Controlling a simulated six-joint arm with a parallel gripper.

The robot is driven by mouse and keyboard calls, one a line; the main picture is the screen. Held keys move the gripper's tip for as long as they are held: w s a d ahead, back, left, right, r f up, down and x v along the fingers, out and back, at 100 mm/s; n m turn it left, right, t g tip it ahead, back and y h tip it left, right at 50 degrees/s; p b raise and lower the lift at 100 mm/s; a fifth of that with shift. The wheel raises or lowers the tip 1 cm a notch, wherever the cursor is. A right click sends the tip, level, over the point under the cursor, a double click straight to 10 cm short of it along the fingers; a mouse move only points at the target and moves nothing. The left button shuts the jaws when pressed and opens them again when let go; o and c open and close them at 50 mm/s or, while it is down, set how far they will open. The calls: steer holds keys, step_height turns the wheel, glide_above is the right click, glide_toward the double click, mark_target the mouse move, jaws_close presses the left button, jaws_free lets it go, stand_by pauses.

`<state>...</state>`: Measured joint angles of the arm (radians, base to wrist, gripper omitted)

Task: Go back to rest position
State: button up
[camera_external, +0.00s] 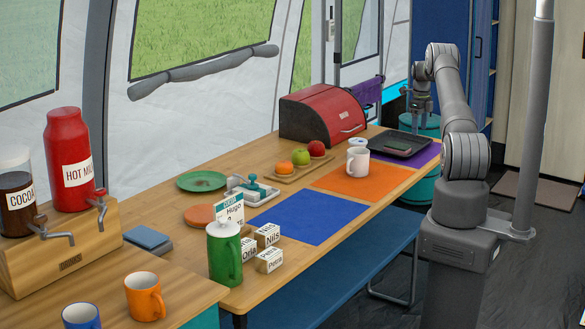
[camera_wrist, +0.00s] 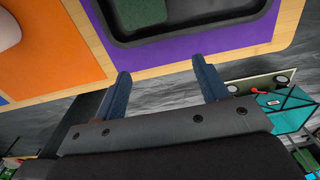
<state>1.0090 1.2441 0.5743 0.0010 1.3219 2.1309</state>
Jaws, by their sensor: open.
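My gripper (camera_external: 421,112) is at the far right end of the table in the external view, raised near the purple mat. In the wrist view its two fingers (camera_wrist: 166,88) are apart with nothing between them. Beyond the fingertips lie the purple mat (camera_wrist: 215,42) and a dark tray (camera_wrist: 205,15) with a green item in it. The dark tray also shows in the external view (camera_external: 388,148). My arm rises from its base beside the table and bends over toward the table's far end.
A grey pole (camera_external: 532,120) stands right of my arm. Teal containers (camera_external: 424,190) stand beyond the table.

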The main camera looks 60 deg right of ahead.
steer(key=w+a+r+n, duration=0.2)
steer(key=w+a+n, duration=0.3)
steer(key=w+a, duration=1.75)
steer(key=w+a+n, duration=0.2)
steer(key=w+a, duration=0.2)
steer(key=a, duration=1)
steer(key=w+a+n, duration=0.2)
steer(key=w+a, duration=0.3)
steer(key=a, duration=0.9)
steer(key=shift+a+f, duration=0.4)
steer(key=shift+w, duration=0.1)
